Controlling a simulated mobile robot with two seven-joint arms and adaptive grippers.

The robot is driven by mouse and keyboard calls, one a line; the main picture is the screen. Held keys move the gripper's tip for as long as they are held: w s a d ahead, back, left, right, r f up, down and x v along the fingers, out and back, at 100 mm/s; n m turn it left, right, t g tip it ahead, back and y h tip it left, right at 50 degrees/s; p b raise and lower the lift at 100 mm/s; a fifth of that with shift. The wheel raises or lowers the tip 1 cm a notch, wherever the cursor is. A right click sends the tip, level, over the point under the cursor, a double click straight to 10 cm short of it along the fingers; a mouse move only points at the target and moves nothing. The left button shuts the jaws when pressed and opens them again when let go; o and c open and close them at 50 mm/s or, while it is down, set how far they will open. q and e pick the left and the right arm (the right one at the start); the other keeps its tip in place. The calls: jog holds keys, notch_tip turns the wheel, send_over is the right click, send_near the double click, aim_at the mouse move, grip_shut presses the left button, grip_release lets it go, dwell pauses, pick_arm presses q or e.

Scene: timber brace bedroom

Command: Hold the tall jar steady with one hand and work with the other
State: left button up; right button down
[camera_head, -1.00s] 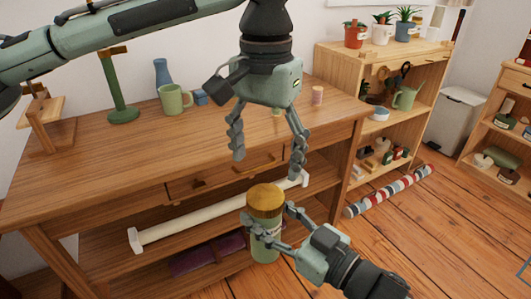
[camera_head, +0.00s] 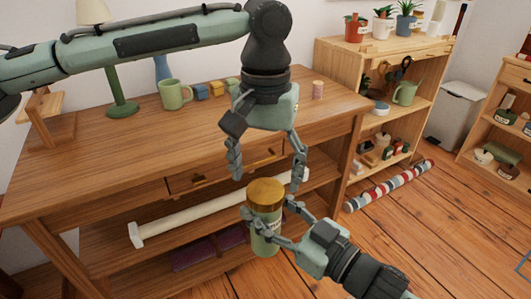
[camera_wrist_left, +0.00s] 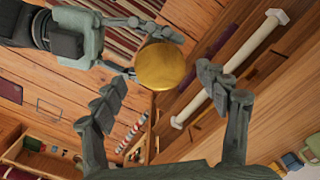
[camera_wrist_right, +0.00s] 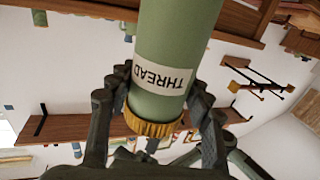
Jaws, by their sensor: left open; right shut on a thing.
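The tall jar (camera_head: 265,240) is green with a gold ridged lid (camera_head: 265,193). It is upright in front of the desk. My right gripper (camera_head: 264,222) is shut on the jar just below the lid. In the right wrist view the jar (camera_wrist_right: 178,35) carries a label reading THREAD, with fingers on both sides. My left gripper (camera_head: 267,172) is open and points down above the lid, with its fingertips spread on either side of it and apart from it. In the left wrist view the lid (camera_wrist_left: 160,66) shows beyond and between the open fingers (camera_wrist_left: 165,85).
The wooden desk (camera_head: 120,160) stands behind the jar, with a mug (camera_head: 175,94), small blocks and a pink spool (camera_head: 318,89) on top. A long white roll (camera_head: 200,215) lies on its lower shelf. A striped roll (camera_head: 390,186) lies on the floor to the right.

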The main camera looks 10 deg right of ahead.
aim_at(265, 190)
pick_arm(q)
jog(key=shift+f, duration=1.65)
jog(key=c, duration=1.2)
jog(key=m, duration=1.1)
jog(key=shift+m, duration=0.3)
jog(key=o, duration=1.4)
jog(key=shift+c, duration=0.2)
jog(key=shift+r, duration=0.1)
notch_tip(265, 190, up, 12)
